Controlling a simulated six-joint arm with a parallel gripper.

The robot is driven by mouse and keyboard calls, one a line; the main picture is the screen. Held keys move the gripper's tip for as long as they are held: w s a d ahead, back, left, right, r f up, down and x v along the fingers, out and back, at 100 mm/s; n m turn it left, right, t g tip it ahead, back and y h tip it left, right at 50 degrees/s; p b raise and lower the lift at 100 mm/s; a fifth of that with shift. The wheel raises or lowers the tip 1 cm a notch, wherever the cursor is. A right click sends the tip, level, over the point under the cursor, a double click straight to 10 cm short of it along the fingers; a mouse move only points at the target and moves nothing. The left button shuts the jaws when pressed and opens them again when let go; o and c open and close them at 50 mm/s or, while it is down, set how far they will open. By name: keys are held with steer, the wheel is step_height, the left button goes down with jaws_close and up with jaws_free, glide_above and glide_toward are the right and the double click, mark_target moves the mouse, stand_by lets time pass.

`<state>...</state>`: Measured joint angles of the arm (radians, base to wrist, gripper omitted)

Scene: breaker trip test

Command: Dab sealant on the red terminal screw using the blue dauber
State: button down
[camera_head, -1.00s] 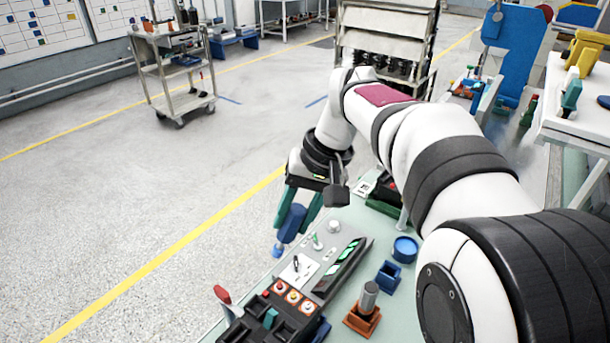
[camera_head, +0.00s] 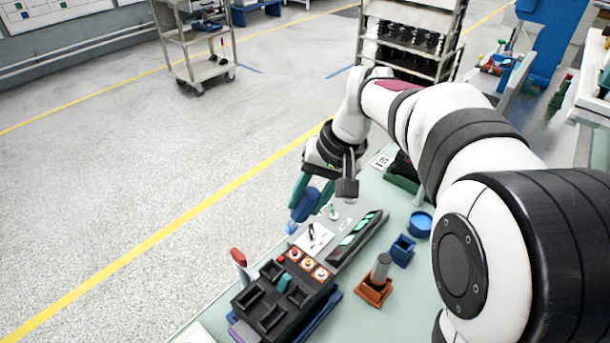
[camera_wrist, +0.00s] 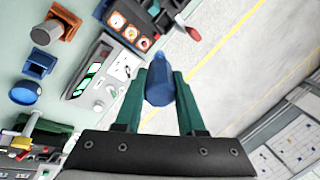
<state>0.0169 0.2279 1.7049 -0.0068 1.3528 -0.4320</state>
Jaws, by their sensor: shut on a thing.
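My gripper (camera_head: 311,194) is shut on the blue dauber (camera_head: 305,206), which hangs tip-down between its green fingers. The dauber (camera_wrist: 160,88) also shows between the fingers (camera_wrist: 160,75) in the wrist view. Its tip is above and apart from the panel, over its floor-side edge. The red terminal screw (camera_head: 295,254) appears to be the left one of a row of coloured screws on the black breaker block (camera_head: 250,317). In the wrist view it appears to be the right one of the row (camera_wrist: 146,43). The screws are small, so colours are hard to tell.
A red-handled tool (camera_head: 239,257) stands left of the block. A grey panel with green-lit windows (camera_head: 356,236) lies behind it. A blue holder (camera_head: 402,250), a blue round dish (camera_head: 420,224) and an orange base with a grey cylinder (camera_head: 373,289) stand on the right.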

steer(key=shift+w+d+f, duration=0.5)
steer(key=shift+w+f, duration=0.05)
steer(key=shift+f, duration=3.45)
steer(key=shift+s+a+r, duration=0.2)
steer(key=shift+r, duration=1.2)
steer(key=shift+s+a+r, duration=0.15)
steer(key=shift+r, duration=1.2)
steer(key=shift+s+a+r, duration=0.2)
steer(key=shift+r, duration=1.2)
